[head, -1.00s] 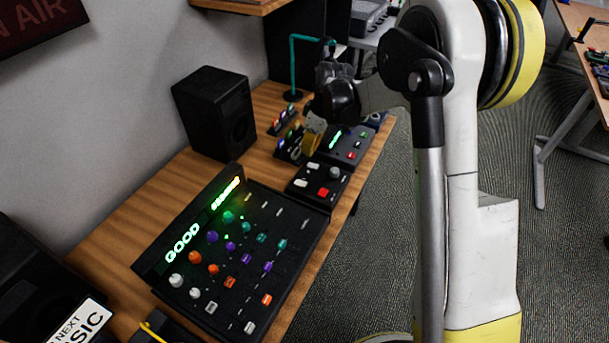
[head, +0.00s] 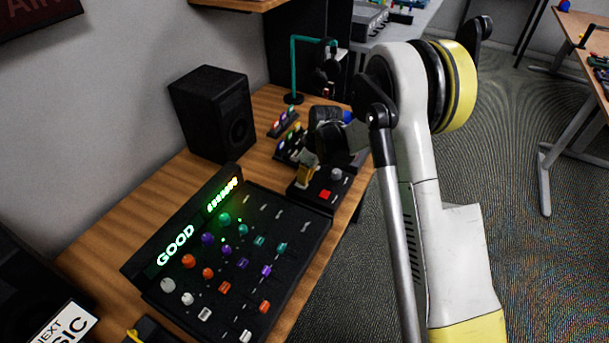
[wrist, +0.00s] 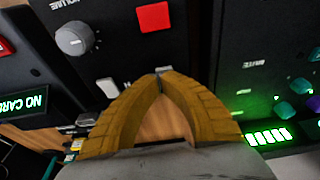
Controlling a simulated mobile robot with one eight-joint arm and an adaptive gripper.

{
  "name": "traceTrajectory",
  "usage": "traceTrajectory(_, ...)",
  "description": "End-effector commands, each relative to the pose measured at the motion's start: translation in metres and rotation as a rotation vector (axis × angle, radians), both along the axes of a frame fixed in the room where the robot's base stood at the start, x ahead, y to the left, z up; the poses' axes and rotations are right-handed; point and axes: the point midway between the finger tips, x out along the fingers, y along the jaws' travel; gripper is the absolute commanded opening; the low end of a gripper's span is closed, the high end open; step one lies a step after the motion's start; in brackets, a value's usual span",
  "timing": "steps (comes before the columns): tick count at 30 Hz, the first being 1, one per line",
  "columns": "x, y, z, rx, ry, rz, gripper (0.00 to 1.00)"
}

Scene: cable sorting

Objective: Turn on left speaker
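A black speaker (head: 213,113) stands on the desk against the wall. A second black speaker-like box (head: 28,265) is cut off at the lower left; I cannot tell which is called left. My gripper (head: 306,178) is over the small black control box (head: 335,194). In the wrist view its yellow fingertips (wrist: 158,77) meet with nothing between them. They are just below the box's two white buttons, the left one (wrist: 107,88) and the right one (wrist: 137,74). The box also has a red button (wrist: 154,16) and a grey knob (wrist: 73,38) marked volume. Contact cannot be told.
A large mixer (head: 235,260) with colored knobs and a lit "GOOD" display lies in front of the box. Small lit panels (head: 285,123) and a green headphone stand (head: 293,70) are behind. Bare desk (head: 130,205) shows along the wall.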

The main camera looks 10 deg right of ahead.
Motion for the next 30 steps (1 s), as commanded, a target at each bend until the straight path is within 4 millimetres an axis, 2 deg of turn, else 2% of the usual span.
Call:
traceTrajectory(9, 0.000, 0.000, -0.001, 0.000, 0.000, 0.000, 0.00)
traceTrajectory(14, -0.003, -0.004, -0.014, 0.000, 0.000, -0.001, 0.00)
traceTrajectory(30, 0.004, 0.004, -0.007, 0.000, 0.000, -0.001, 0.00)
